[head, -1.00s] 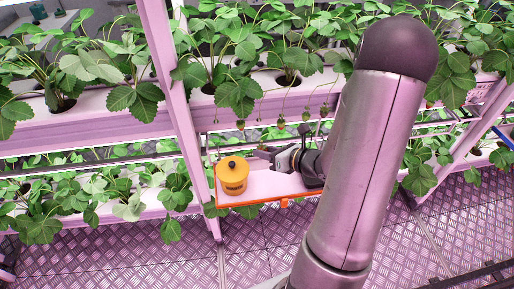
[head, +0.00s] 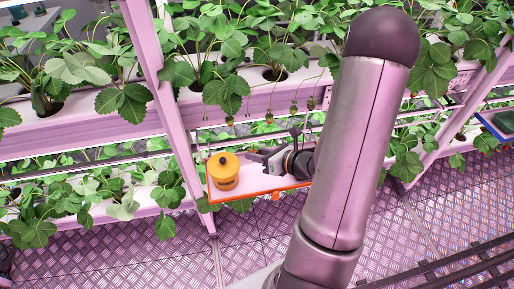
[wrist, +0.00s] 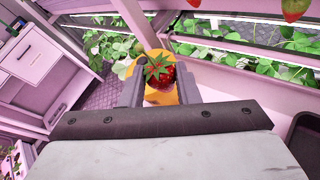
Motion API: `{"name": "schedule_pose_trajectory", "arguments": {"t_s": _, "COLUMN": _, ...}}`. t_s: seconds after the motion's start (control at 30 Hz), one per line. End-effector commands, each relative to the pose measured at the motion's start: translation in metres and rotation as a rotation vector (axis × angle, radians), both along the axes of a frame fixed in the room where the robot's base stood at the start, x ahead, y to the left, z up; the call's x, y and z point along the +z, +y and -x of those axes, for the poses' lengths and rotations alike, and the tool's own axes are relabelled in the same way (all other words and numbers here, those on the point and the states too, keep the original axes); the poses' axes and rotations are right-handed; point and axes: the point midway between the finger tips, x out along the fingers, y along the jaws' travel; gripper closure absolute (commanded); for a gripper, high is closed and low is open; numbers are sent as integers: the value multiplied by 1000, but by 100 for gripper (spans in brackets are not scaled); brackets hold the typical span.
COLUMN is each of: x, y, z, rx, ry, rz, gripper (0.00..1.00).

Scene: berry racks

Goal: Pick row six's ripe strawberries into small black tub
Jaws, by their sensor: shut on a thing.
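My gripper (wrist: 157,86) is shut on a red ripe strawberry (wrist: 160,76) with a green leafy cap, seen between the fingers in the wrist view. In the head view, my gripper (head: 258,156) is just right of the yellow pot, above the orange-edged shelf; the berry cannot be made out there. A dark, tray-like container (wrist: 306,143) is cut off at the right edge of the wrist view; I cannot tell whether it is the small black tub. Several small berries (head: 270,117) hang from the upper row above my gripper. Part of a red berry (wrist: 296,8) shows at the wrist view's top right.
A yellow pot (head: 224,178) with a dark knob stands on the white shelf with an orange edge (head: 262,196). It is behind the berry in the wrist view. A pink rack post (head: 170,110) rises left of it. A blue-edged tray (head: 496,127) is at the far right.

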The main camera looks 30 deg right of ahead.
Motion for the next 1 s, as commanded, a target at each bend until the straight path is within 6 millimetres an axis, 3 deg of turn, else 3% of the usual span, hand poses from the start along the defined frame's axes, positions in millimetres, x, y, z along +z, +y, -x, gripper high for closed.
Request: {"name": "schedule_pose_trajectory", "arguments": {"t_s": 1.0, "x": 1, "y": 6, "z": 20, "rx": -3, "ry": 2, "rz": 3, "gripper": 79}}
